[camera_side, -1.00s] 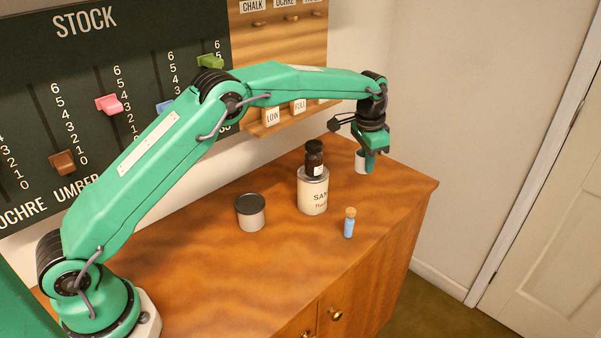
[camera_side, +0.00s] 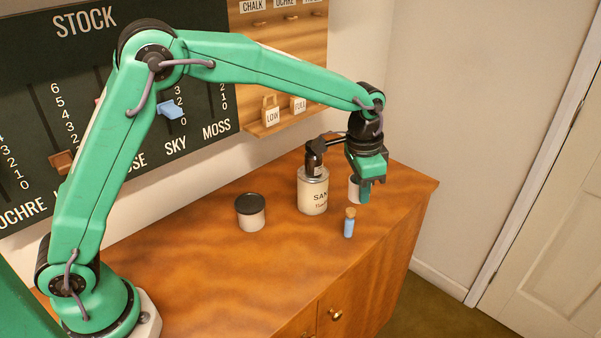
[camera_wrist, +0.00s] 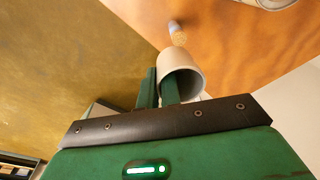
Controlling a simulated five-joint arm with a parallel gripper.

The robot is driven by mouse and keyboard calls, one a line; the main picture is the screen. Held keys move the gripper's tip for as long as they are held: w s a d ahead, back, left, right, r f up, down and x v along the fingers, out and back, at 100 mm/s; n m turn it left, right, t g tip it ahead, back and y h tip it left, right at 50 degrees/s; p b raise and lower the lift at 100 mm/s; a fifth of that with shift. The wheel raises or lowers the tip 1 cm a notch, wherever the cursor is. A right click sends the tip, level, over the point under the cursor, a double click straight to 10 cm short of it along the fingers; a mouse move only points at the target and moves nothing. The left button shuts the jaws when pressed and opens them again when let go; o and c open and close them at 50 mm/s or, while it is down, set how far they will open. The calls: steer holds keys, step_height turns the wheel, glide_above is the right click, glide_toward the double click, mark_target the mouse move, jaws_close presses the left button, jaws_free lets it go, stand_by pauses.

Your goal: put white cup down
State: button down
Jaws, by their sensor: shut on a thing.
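The white cup (camera_side: 353,190) is in my gripper (camera_side: 364,192), behind and left of the fingers in the side view, which partly hide it. In the wrist view the cup (camera_wrist: 186,60) shows its open mouth toward the camera. One green finger reaches into the mouth and the other is outside, so my gripper (camera_wrist: 158,82) is shut on the cup's wall. The cup appears to be above the wooden cabinet top (camera_side: 290,255), near its right end; its exact height is hard to tell.
A blue corked vial (camera_side: 348,226) stands just in front of the cup. A dark-lidded jar (camera_side: 250,213) stands farther left. The front left of the top is clear.

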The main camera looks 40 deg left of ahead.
steer(key=s+f+m, duration=0.1)
steer(key=s+f, duration=0.1)
steer(key=s, duration=2.2)
steer(key=shift+f+m, duration=0.15)
steer(key=shift+m, duration=0.25)
glide_above(284, 265)
step_height(284, 265, down, 7)
steer(key=shift+s+a, duration=0.1)
steer(key=shift+f, duration=0.15)
steer(key=shift+f, duration=1.85)
steer(key=shift+f, duration=0.15)
